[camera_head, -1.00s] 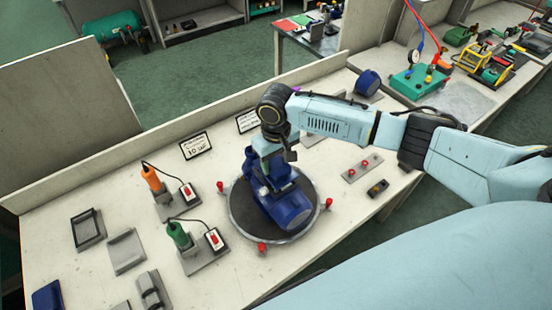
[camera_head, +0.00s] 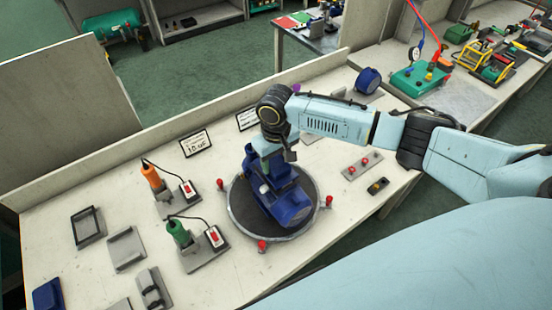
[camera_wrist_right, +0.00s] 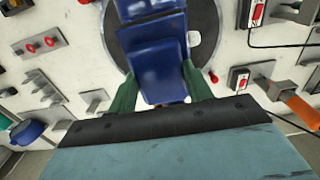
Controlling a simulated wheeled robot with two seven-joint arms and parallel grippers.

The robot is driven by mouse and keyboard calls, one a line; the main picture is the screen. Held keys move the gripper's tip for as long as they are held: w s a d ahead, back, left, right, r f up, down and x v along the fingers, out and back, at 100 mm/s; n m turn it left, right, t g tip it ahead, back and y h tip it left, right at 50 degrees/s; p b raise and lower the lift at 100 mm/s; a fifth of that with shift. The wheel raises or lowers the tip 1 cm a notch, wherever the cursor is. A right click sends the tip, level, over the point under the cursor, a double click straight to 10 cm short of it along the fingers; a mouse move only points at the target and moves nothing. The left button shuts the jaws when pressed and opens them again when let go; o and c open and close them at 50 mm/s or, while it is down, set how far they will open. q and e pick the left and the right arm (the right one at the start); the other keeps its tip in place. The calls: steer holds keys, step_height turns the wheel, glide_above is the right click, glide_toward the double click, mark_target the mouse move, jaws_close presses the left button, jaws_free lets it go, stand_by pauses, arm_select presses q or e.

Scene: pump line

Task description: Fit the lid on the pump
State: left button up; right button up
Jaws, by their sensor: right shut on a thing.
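The blue pump (camera_head: 291,208) sits on the round dark turntable (camera_head: 240,215) in the head view. Its blue body also shows at the top of the right wrist view (camera_wrist_right: 150,10). My right gripper (camera_head: 265,166) points down over the pump's left, rear part. In the right wrist view its green fingers (camera_wrist_right: 157,84) stand on either side of a blue block, the lid (camera_wrist_right: 157,65), and are shut on it. The lid is over or against the pump; whether it touches is hidden by the gripper and overlapping blue parts. My left gripper is not in view.
Red knobs (camera_head: 262,245) stand around the turntable's rim. An orange-handled tool (camera_head: 151,175) and a green-handled tool (camera_head: 180,233) stand on plates at left. A plate with red buttons (camera_head: 362,165) lies at right. Several grey fixtures fill the bench's left end.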

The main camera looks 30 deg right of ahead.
steer(key=shift+f+b, duration=0.4)
steer(key=shift+f, duration=0.6)
steer(key=o, duration=1.1)
steer(key=shift+r+p, duration=1)
steer(key=shift+r, duration=2.05)
steer(key=shift+r, duration=0.1)
step_height(320, 180, up, 13)
steer(key=shift+r+b, duration=0.1)
steer(key=shift+b, duration=0.6)
